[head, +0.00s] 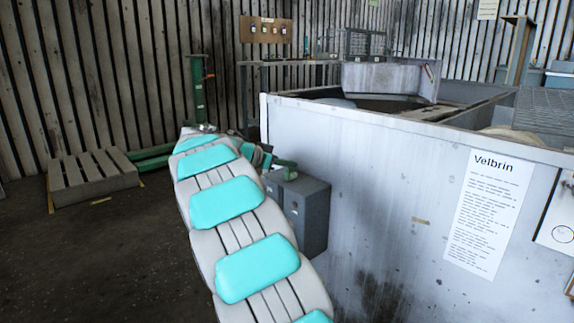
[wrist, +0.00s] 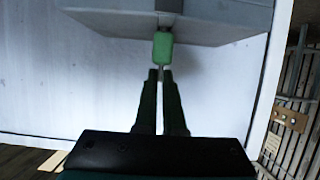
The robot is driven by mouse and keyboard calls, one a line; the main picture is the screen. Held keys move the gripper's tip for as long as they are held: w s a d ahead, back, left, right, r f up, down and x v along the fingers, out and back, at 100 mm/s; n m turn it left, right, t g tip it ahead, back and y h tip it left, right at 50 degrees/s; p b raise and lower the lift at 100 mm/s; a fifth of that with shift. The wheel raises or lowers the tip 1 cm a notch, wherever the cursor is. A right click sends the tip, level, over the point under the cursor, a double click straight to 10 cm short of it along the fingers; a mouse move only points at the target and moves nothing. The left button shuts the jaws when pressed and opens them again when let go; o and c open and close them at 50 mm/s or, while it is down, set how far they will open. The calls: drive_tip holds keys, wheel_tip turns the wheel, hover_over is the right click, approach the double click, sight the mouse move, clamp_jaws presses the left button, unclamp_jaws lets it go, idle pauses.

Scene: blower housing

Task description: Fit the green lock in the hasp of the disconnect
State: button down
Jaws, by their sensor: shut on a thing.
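The grey disconnect box (head: 303,212) is on the side of the pale metal housing. In the wrist view the box (wrist: 215,28) fills the top of the picture. The green lock (wrist: 163,50) is in front of its edge, in line with a small metal part (wrist: 169,12) that may be the hasp. My gripper (wrist: 161,76) has its two dark fingers close together at the lock's near end, shut on it. I cannot tell whether the shackle is through the hasp. In the head view, my gripper (head: 272,162) is beside the box's top, partly hidden by my arm.
The housing wall (head: 370,180) stands right beside the box and my arm. A board with several small locks (head: 265,29) is at the back. A pallet (head: 92,177) lies at the left, near a green post (head: 198,90). Floor is clear in front of the pallet.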

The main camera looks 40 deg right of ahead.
drive_tip(key=shift+f+b, duration=0.3)
drive_tip(key=shift+b, duration=0.05)
drive_tip(key=c, duration=0.9)
unclamp_jaws()
drive_tip(key=shift+c, duration=0.2)
drive_tip(key=shift+a+r, duration=0.1)
drive_tip(key=v, duration=0.7)
drive_tip(key=shift+a, duration=0.35)
drive_tip(key=shift+r, duration=0.1)
